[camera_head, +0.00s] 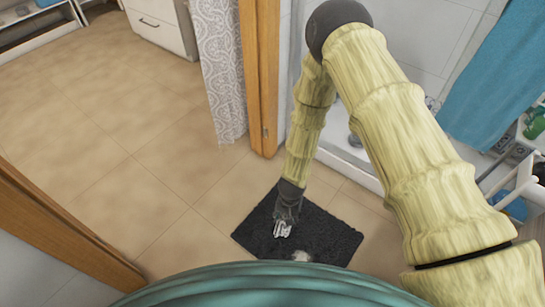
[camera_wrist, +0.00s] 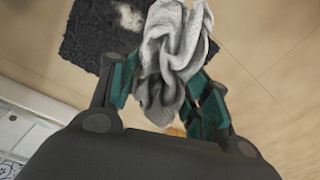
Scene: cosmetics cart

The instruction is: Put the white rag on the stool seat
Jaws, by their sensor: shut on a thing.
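The white rag (camera_wrist: 175,48) is crumpled and hangs between the green fingers of my gripper (camera_wrist: 165,92) in the wrist view. My gripper is shut on it. In the head view my gripper (camera_head: 286,215) points down over the dark mat, and the rag (camera_head: 282,229) shows small and pale at its tip. I cannot tell the exact height of the rag above the mat. I cannot make out a stool seat in either view.
A black shaggy mat (camera_head: 255,234) lies on the tan tiled floor, with a pale patch (camera_head: 301,256) on it. A wooden door frame (camera_head: 261,75) and patterned curtain (camera_head: 220,65) stand behind. White shelving (camera_head: 522,178) is at right. Floor at left is clear.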

